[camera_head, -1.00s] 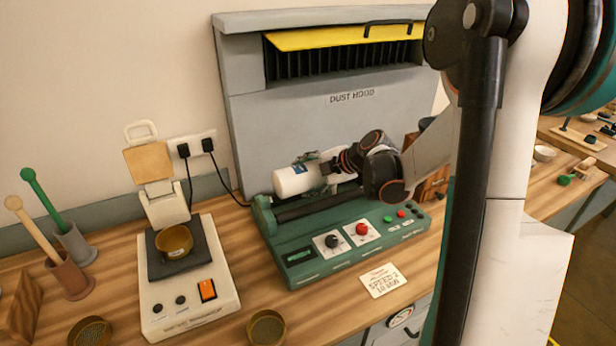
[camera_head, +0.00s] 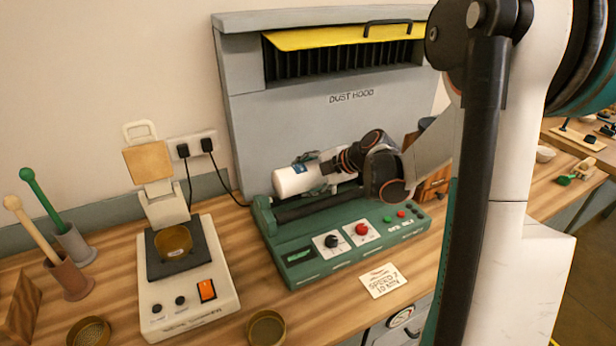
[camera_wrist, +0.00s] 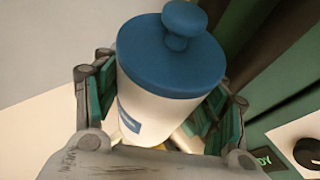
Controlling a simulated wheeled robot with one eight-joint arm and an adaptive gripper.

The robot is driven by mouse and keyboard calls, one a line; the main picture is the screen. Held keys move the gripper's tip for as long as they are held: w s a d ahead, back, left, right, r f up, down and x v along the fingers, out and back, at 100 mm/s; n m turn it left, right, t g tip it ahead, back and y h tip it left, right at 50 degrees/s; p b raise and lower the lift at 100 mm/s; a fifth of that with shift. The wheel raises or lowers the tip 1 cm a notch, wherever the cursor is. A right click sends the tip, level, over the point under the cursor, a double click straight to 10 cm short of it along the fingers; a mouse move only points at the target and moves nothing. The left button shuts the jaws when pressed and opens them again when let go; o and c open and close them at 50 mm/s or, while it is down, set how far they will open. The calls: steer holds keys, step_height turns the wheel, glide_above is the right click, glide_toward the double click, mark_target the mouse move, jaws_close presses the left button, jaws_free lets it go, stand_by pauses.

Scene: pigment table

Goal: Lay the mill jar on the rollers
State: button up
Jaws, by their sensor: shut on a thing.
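The mill jar is a white cylinder with a blue lid and a blue label. In the head view the jar (camera_head: 292,181) lies roughly level at the rear of the green roller machine (camera_head: 345,240), behind the dark front roller (camera_head: 318,204). My gripper is shut on the jar; in the wrist view its fingers (camera_wrist: 160,115) stand on both sides of the white body (camera_wrist: 140,112), with the blue lid (camera_wrist: 170,55) toward the camera. In the head view my wrist hides the jar's right end. I cannot tell whether the jar touches the rollers.
The grey dust hood (camera_head: 330,130) stands close behind the machine. A balance (camera_head: 188,285) with a brass pan is to the left. A speed card (camera_head: 383,281) lies in front, and a brass sieve (camera_head: 267,328) stands near the front edge. My arm fills the right side.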

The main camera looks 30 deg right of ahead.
mark_target(308, 165)
steer(key=shift+f+b, duration=1.25)
steer(key=shift+f, duration=0.25)
stand_by(0.6)
steer(key=o, duration=1.5)
steer(key=shift+r, duration=0.2)
steer(key=shift+r+p, duration=0.5)
steer(key=shift+r, duration=0.05)
steer(key=shift+r+p, duration=2.6)
steer(key=shift+r, duration=1.3)
